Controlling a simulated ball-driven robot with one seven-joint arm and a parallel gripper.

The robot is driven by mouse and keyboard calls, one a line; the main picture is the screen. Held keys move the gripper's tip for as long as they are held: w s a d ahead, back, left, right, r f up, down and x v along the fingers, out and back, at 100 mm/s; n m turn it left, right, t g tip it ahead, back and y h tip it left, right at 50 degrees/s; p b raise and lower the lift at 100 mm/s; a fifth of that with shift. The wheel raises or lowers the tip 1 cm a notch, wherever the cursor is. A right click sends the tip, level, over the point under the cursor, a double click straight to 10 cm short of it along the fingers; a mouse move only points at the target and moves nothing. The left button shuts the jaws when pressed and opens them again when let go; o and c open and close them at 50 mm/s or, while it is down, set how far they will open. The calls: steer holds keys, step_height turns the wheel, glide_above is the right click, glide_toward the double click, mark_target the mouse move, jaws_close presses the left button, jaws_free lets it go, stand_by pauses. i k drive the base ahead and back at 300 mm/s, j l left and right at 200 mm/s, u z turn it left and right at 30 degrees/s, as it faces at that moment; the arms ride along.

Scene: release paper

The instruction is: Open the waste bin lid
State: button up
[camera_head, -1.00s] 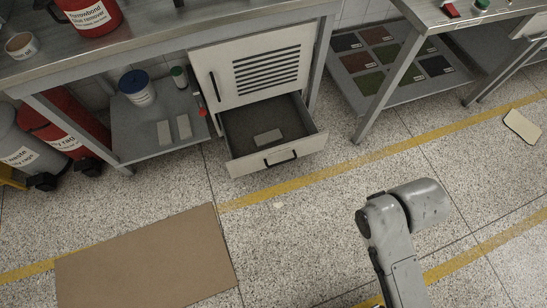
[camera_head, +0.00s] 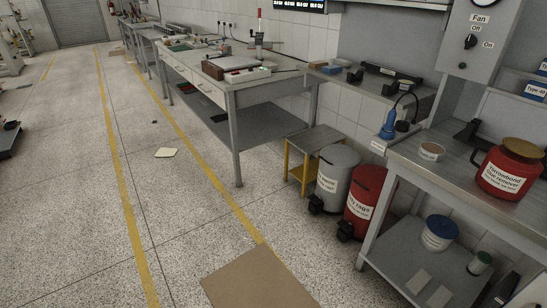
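The grey waste bin (camera_head: 333,181) stands on the floor right of centre, with a white label and a black pedal at its foot. Its round grey lid (camera_head: 340,154) looks closed. The red oily-rags bin (camera_head: 364,203) stands just to its right, also with a black pedal, its top partly under the bench end. My gripper is not in view.
A yellow-legged stool (camera_head: 313,140) stands behind the grey bin. A steel bench (camera_head: 440,172) with a red can (camera_head: 508,168) stands at right. A brown cardboard sheet (camera_head: 258,278) lies on the floor in front. The floor left of the bins is open.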

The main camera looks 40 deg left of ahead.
mark_target(338, 156)
steer(key=u, duration=0.7)
steer(key=i+j, duration=0.1)
steer(key=i, duration=0.4)
steer(key=i+j, duration=0.1)
steer(key=i, duration=0.4)
steer(key=i+j+z, duration=0.1)
steer(key=i, duration=0.4)
steer(key=i+j, duration=0.15)
steer(key=i, duration=0.35)
steer(key=i+j, duration=0.15)
steer(key=i, duration=0.35)
steer(key=i+j, duration=0.15)
steer(key=i, duration=0.35)
steer(key=i+j+z, duration=0.1)
steer(key=i, duration=0.4)
